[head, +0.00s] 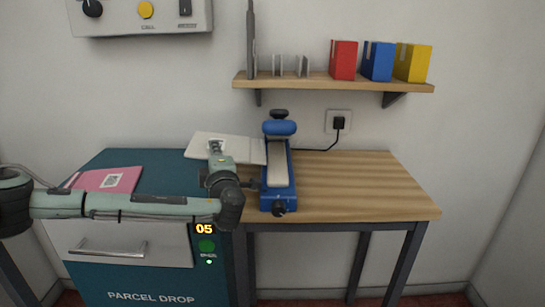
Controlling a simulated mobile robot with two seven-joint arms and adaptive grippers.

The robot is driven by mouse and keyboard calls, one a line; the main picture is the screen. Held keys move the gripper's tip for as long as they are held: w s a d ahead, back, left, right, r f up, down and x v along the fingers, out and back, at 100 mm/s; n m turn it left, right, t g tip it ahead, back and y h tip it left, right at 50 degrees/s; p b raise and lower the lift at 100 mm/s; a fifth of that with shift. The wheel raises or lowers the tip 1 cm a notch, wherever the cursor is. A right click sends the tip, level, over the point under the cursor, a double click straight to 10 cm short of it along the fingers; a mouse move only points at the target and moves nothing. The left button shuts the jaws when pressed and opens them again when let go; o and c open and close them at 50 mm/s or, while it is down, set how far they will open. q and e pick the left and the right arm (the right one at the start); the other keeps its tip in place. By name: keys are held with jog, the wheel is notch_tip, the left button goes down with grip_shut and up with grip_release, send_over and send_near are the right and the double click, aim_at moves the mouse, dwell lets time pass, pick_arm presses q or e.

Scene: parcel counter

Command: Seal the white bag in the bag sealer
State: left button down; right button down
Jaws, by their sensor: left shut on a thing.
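The white bag (243,150) lies flat, partly over the teal parcel drop cabinet, with its right end up against the left side of the bag sealer (291,195). Whether its edge lies inside the sealer is hard to tell. The sealer is blue with a pale lengthwise strip, and its blue handle pad (280,128) stands raised at the back. My left gripper (216,154) is at the bag's near edge and shut on it; its fingertips are mostly hidden by my own wrist. My right gripper is not in view.
A pink bag (88,179) with a label lies on the parcel drop cabinet (150,280). The wooden table (360,185) is clear right of the sealer. A cord runs to a wall socket (339,122). A shelf (330,84) above holds red, blue and yellow boxes.

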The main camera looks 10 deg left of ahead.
aim_at(198, 152)
pick_arm(q)
jog(key=shift+w+d+f+m+h, duration=0.2)
jog(key=shift+d+f+m+h, duration=0.2)
jog(key=shift+d+h, duration=0.35)
jog(key=shift+s+a+r, duration=0.1)
jog(key=shift+s+a, duration=0.05)
jog(key=shift+a, duration=0.65)
jog(key=shift+s+a+r, duration=0.1)
jog(key=shift+s+a, duration=0.05)
jog(key=shift+a, duration=0.8)
jog(key=shift+s+a+r, duration=0.1)
jog(key=shift+s+a, duration=0.05)
jog(key=shift+a, duration=0.8)
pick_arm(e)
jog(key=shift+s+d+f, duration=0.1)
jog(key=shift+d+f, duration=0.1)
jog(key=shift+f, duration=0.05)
pick_arm(q)
jog(key=shift+a, duration=0.1)
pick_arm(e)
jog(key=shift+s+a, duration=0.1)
